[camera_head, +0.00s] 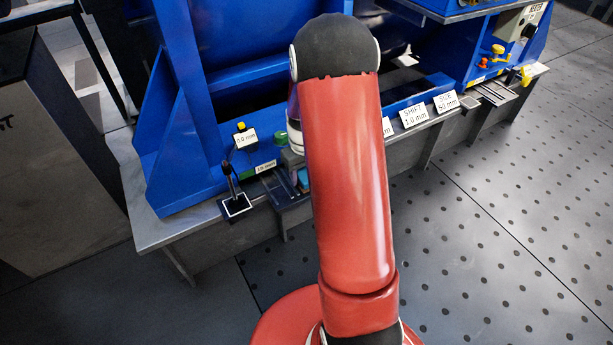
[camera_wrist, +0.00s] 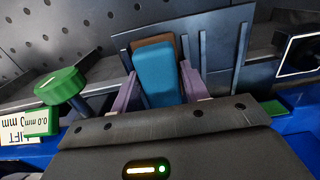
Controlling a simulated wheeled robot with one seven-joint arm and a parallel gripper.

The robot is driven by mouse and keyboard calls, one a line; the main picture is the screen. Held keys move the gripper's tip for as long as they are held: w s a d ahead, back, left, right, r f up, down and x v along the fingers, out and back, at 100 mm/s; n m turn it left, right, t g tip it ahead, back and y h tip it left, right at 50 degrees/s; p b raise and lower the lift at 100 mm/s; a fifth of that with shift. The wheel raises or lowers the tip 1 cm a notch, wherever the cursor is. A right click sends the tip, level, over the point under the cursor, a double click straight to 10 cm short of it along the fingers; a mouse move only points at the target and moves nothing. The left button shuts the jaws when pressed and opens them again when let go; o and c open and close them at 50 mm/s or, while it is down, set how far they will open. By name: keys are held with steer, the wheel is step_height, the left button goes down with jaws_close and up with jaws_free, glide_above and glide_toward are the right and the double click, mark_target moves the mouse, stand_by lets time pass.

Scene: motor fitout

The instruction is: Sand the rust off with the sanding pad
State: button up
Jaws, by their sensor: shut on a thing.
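The sanding pad (camera_wrist: 157,75) is a blue block with a brown layer at its far end, seen in the wrist view. My gripper (camera_wrist: 160,88) is shut on it, with a purple finger on each side. In the head view my gripper (camera_head: 297,160) is mostly hidden behind my red arm, and a small blue part of the pad (camera_head: 303,178) shows just below it. The pad is over or in a dark metal holder (camera_wrist: 208,58) at the bench edge; I cannot tell whether it touches. I cannot make out any rust patch in either view.
A blue machine frame (camera_head: 180,130) stands behind the metal bench ledge (camera_head: 155,228). A black-handled lever (camera_head: 229,185) stands left of the pad. A green knob (camera_wrist: 60,88) is close by in the wrist view. White label cards (camera_head: 414,115) stand along the ledge to the right.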

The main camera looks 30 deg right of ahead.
steer(key=shift+w+f, duration=0.15)
steer(key=shift+w, duration=1.15)
steer(key=shift+s, duration=1.25)
steer(key=shift+s+f+b, duration=0.1)
steer(key=shift+s+b, duration=0.25)
steer(key=shift+s, duration=0.95)
steer(key=shift+w, duration=0.15)
